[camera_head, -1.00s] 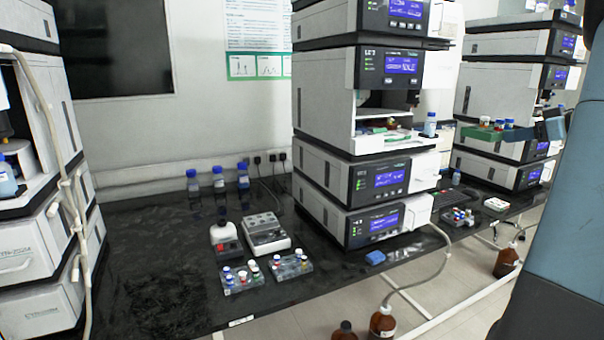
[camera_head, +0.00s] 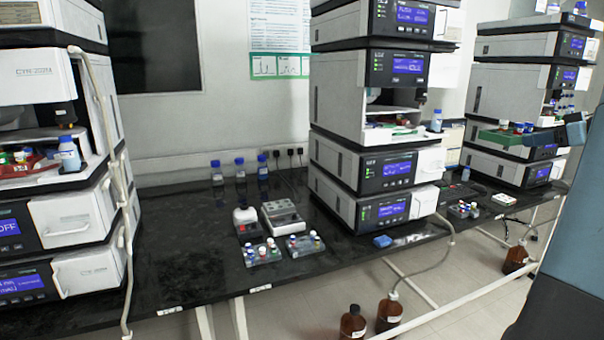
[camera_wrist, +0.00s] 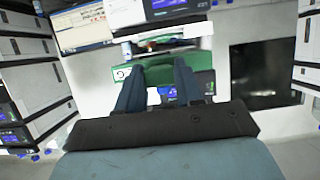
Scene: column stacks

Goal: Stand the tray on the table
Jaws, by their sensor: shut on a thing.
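A green tray (camera_head: 497,138) with several small vials is held out at the right of the head view, in front of the right column stack. My gripper (camera_head: 540,135) comes in from the right and is shut on the tray's near side. In the wrist view the green tray (camera_wrist: 156,75) lies between the two dark blue fingers of my gripper (camera_wrist: 158,70). The tray looks roughly level, held in the air. The black table (camera_head: 190,255) runs along the wall below the stacks, with an open stretch at left of middle.
Two clear vial racks (camera_head: 262,255), a small mixer (camera_head: 246,222) and a grey block (camera_head: 283,215) stand mid-table. Blue-capped bottles (camera_head: 239,170) stand at the wall. Brown bottles (camera_head: 353,322) stand on the floor.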

